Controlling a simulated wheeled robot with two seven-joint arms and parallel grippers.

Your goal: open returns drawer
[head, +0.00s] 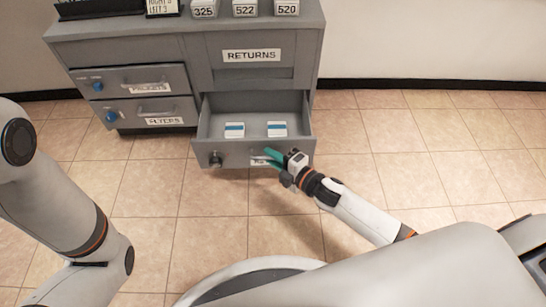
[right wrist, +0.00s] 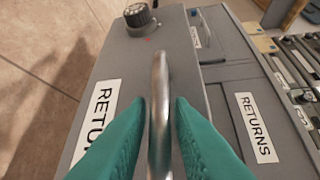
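The grey returns drawer (head: 214,121) is pulled out of the cabinet, low under the RETURNS label (head: 251,56). Two stacks of white cards with blue bands (head: 234,130) (head: 277,129) lie inside it. My right gripper (head: 273,158) is at the right part of the drawer front. My left gripper is out of view.
Shut drawers labelled PACKETS (head: 149,87) and FLYERS (head: 164,121), each with a blue knob, are at the left of the cabinet. Numbered boxes (head: 244,8) stand on top. Tiled floor (head: 420,130) lies clear to the right and in front.

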